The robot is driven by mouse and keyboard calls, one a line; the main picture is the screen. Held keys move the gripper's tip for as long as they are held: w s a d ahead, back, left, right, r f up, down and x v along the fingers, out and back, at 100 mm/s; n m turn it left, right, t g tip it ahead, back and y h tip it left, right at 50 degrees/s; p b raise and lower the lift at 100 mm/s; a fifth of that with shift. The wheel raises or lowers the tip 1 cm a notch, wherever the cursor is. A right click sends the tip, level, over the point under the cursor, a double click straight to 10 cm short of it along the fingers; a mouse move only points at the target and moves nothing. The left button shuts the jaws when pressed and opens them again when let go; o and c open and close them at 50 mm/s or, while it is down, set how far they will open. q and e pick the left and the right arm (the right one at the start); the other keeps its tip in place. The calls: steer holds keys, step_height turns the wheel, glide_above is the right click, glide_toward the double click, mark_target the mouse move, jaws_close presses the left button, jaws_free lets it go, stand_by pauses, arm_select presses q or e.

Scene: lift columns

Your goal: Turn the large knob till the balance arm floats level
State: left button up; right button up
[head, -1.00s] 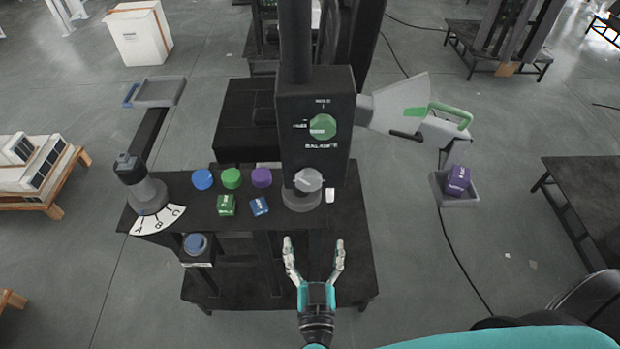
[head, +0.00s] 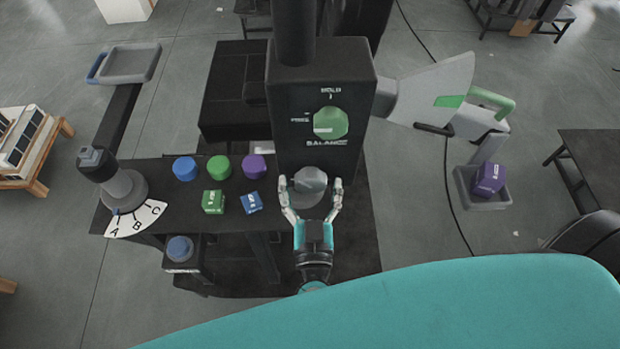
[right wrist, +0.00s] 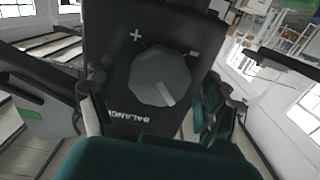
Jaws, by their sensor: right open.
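The large grey knob (head: 310,183) stands at the foot of the dark column, below the word BALANCE. In the right wrist view the grey many-sided knob (right wrist: 160,78) has a pale pointer bar, with plus and minus marks beside it. My right gripper (head: 310,184) is open, with one finger on each side of the knob; I cannot tell whether they touch it. The grey balance arm (head: 425,92) sticks out from the column's right side and slopes down to the right. A tray (head: 484,203) at its end holds a purple cube (head: 488,179). My left gripper is not in view.
A green knob (head: 330,123) is on the column face. Purple, green and blue round pieces and two small cubes (head: 213,201) lie left of the gripper. A lettered dial (head: 137,219) and a swing arm with an empty tray (head: 130,63) are farther left.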

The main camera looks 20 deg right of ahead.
steer(key=shift+s, duration=0.2)
steer(key=shift+r, duration=0.1)
steer(key=shift+c, duration=0.7)
steer(key=c, duration=1.1)
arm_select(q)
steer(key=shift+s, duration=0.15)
arm_select(e)
steer(key=shift+o, duration=0.2)
